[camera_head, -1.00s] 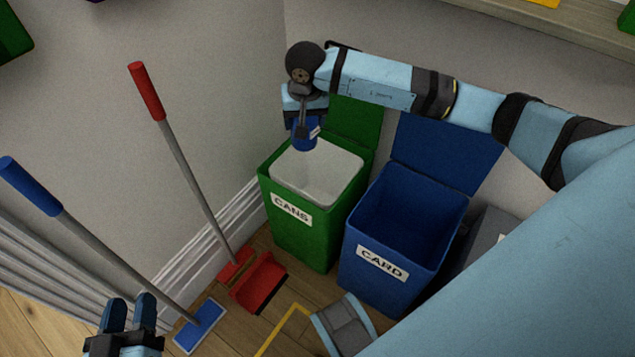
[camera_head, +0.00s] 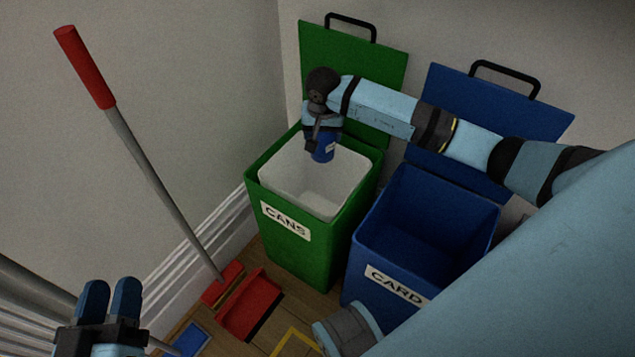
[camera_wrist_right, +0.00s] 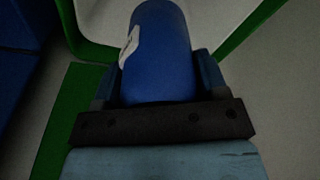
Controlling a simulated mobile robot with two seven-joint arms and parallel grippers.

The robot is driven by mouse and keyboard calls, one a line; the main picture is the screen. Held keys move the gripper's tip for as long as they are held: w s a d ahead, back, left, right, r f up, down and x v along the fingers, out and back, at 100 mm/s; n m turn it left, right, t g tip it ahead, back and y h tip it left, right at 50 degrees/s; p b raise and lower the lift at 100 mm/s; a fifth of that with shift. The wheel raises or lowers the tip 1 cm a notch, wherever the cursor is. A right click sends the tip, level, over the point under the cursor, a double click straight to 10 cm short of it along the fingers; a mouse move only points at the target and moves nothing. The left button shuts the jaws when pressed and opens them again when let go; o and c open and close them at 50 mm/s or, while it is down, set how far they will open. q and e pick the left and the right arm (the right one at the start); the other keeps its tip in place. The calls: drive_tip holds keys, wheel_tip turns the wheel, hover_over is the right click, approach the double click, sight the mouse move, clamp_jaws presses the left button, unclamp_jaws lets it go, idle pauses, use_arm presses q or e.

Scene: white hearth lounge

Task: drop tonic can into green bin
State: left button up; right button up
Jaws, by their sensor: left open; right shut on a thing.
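The tonic can (camera_head: 323,149) is blue with a white label patch. My right gripper (camera_head: 318,141) is shut on it and holds it over the opening of the green bin (camera_head: 298,251), towards its back. The can (camera_wrist_right: 160,50) also shows between the fingers in the right wrist view, with the bin's green rim (camera_wrist_right: 75,30) beyond it. The green bin has a white liner and a label reading CANS; its lid (camera_head: 350,75) stands open behind. My left gripper (camera_head: 112,300) is open and empty at the lower left.
A blue bin (camera_head: 375,258) labelled CARD stands open to the right of the green bin. A red-handled broom (camera_head: 160,180) leans at the left, with a red dustpan (camera_head: 250,305) on the wooden floor. A wall corner rises behind the bins.

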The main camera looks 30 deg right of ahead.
use_arm(q)
drive_tip(key=shift+d+f+g+b, duration=0.15)
drive_tip(key=shift+f+g+b, duration=0.5)
drive_tip(key=shift+f, duration=0.75)
use_arm(e)
drive_tip(key=shift+f, duration=1.35)
drive_tip(key=o, duration=1)
use_arm(q)
drive_tip(key=shift+r, duration=0.1)
use_arm(e)
drive_tip(key=shift+r, duration=0.1)
